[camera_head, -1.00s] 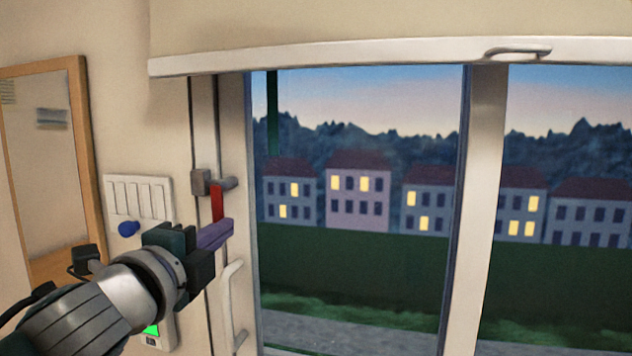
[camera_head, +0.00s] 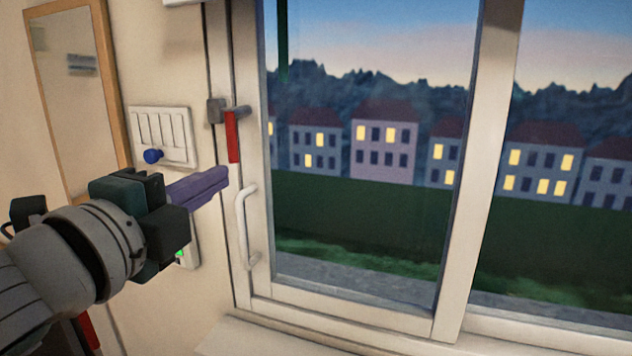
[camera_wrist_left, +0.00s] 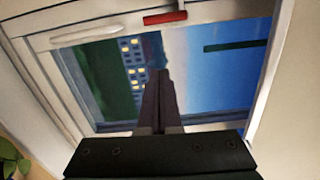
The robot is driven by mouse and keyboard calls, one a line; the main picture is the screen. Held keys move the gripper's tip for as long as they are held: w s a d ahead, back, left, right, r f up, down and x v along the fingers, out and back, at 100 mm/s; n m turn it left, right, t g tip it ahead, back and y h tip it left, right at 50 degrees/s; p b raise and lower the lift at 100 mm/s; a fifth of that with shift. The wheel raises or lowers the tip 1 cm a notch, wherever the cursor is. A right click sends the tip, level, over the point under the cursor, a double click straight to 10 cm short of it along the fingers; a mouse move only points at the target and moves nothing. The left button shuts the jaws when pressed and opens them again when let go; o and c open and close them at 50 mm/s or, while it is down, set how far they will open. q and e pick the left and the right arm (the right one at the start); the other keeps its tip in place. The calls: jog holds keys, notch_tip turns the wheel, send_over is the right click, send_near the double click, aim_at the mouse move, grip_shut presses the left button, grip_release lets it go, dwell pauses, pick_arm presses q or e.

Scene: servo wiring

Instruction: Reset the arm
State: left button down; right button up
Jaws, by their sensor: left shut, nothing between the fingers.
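My left gripper (camera_head: 218,178) comes in from the left in the head view. Its purple fingers are together with nothing between them. They point right, in front of the wall and window frame, below the red handle (camera_head: 232,136) of the window latch. The fingers also show in the left wrist view (camera_wrist_left: 160,78), pointing towards the window, with the red handle (camera_wrist_left: 165,18) beyond them near the top edge. In the head view the handle hangs down from its grey mount, apart from the fingers. My right gripper is not in view.
A white pull handle (camera_head: 242,225) is on the window frame below the latch. A white switch panel (camera_head: 163,132) with a blue knob (camera_head: 153,156) is on the wall. A wood-framed mirror (camera_head: 75,95) hangs at left. A white sill (camera_head: 260,338) runs below the window.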

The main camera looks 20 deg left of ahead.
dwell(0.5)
pick_arm(q)
jog(key=s+f+n+g+y, duration=0.1)
jog(key=s+f+n+g, duration=0.65)
jog(key=f+n, duration=0.2)
jog(key=s+d+f+n+g+h, duration=0.1)
jog(key=s+d+f+n+g, duration=0.2)
jog(key=s, duration=0.4)
jog(key=s+d+f+n+g+h, duration=0.1)
jog(key=s+d+f+n+g, duration=0.25)
jog(key=s, duration=0.25)
notch_tip(320, 180, up, 23)
jog(key=s+p, duration=0.2)
jog(key=p, duration=2.1)
jog(key=shift+s+d+h, duration=0.2)
jog(key=shift+d+h, duration=0.05)
jog(key=shift+h, duration=0.15)
